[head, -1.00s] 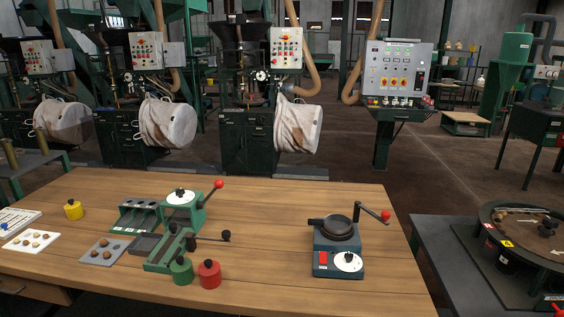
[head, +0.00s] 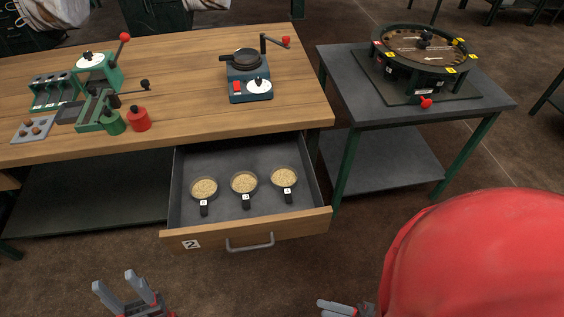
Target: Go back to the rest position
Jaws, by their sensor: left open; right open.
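My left gripper (head: 127,291) is at the bottom left of the head view, its two grey fingers pointing up and apart, with nothing between them. It is in front of and below the open drawer, over the floor. My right gripper (head: 338,306) is at the bottom middle, cut by the picture edge. One grey finger shows clearly, and nothing is seen held in it. Both grippers are apart from the drawer and table.
The drawer marked 2 (head: 250,242) stands open under the wooden table (head: 190,60), with three scoops of grain in it. A large red rounded thing (head: 485,255) fills the lower right. A grey side table (head: 480,108) bears a round device (head: 425,50). Floor shows in front of the drawer.

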